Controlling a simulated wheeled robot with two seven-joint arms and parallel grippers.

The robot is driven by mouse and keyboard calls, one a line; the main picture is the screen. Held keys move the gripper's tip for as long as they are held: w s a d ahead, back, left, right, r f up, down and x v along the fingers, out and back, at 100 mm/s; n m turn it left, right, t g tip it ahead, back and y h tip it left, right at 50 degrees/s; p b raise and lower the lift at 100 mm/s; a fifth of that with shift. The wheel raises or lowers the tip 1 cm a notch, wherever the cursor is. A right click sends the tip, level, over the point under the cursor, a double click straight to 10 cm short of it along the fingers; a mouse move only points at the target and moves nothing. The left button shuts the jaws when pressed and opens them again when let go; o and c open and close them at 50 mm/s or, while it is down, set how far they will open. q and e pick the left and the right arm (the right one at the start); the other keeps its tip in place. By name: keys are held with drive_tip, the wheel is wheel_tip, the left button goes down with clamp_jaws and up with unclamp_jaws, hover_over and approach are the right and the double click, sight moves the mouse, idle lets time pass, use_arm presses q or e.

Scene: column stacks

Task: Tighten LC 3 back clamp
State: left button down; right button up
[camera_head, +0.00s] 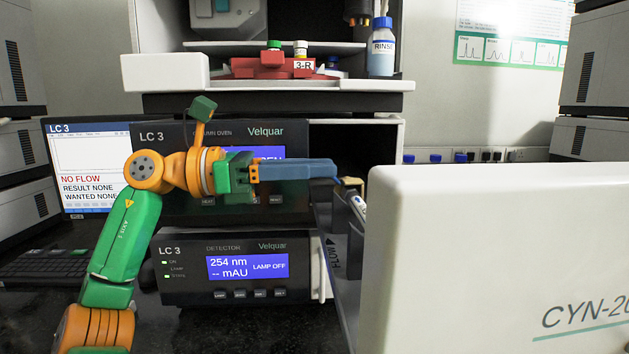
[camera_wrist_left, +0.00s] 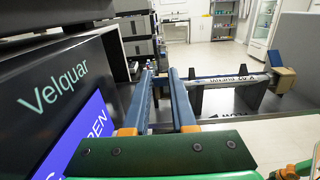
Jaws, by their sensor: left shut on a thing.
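My left gripper (camera_head: 338,171) reaches across the front of the column oven, its blue fingers level and pointing right. The fingers are closed on the tan back clamp (camera_head: 351,183), which shows just past their tips. In the left wrist view the two blue fingers (camera_wrist_left: 162,74) meet the back end of the column, and the fingers mostly hide the clamp there. The LC 3 column (camera_wrist_left: 222,82) lies level on dark supports, running right to a tan front clamp (camera_wrist_left: 283,79). In the head view only a short white piece of the column (camera_head: 358,206) shows. My right gripper is not in view.
The LC 3 column oven (camera_head: 300,132) is close behind my left gripper, with the detector (camera_head: 180,285) below. A large white panel marked CYN (camera_head: 490,250) blocks the right front. A red rack (camera_head: 262,70) and a RINSE bottle (camera_head: 381,60) stand above.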

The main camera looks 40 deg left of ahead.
use_arm(q)
drive_tip(key=shift+f, duration=0.1)
idle(0.3)
drive_tip(key=c, duration=0.7)
unclamp_jaws()
drive_tip(key=v, duration=0.7)
drive_tip(key=shift+b, duration=0.4)
